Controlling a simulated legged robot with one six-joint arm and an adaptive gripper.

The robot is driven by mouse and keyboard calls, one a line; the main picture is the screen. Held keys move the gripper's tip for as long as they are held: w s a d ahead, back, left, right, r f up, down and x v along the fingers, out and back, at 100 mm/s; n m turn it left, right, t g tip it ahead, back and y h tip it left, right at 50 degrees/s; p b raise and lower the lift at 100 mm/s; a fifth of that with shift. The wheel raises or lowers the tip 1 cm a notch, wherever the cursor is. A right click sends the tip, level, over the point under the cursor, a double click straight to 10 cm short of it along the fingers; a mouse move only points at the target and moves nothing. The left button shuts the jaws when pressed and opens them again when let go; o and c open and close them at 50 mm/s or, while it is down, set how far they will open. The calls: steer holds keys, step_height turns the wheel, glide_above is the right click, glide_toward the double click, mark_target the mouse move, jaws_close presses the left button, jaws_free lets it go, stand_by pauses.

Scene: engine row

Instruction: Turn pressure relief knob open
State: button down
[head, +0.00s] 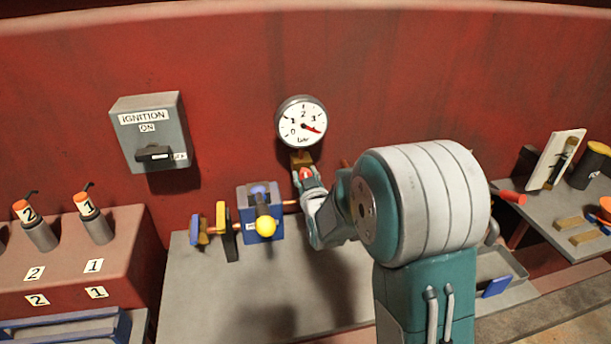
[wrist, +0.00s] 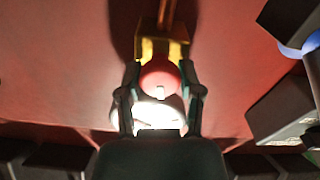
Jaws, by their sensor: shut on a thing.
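The red pressure relief knob (head: 305,173) sits below the round gauge, on a brass fitting (head: 301,159). In the wrist view the red knob (wrist: 160,76) shows between the two dark fingers, with the brass fitting (wrist: 162,47) beyond it. My gripper (head: 307,176) is shut on the knob, one finger on each side, and it also shows in the wrist view (wrist: 159,70). The lower part of the knob is washed out by bright light. The gauge (head: 301,121) has its red needle past the 3, at the lower right.
A grey ignition box (head: 150,132) is on the red wall. Grey bench top (head: 200,305) lies bare below. A side shelf (head: 550,210) holds tools at right.

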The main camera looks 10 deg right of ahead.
steer(key=n, duration=0.4)
steer(key=shift+a+n, duration=0.15)
steer(key=shift+n, duration=0.15)
steer(key=n, duration=0.3)
steer(key=shift+n, duration=0.4)
steer(key=n, duration=0.4)
steer(key=shift+f, duration=0.1)
steer(key=shift+f+n, duration=0.1)
steer(key=shift+n, duration=1.5)
steer(key=shift+f, duration=0.1)
steer(key=shift+c, duration=1.3)
jaws_free()
steer(key=shift+a, duration=0.2)
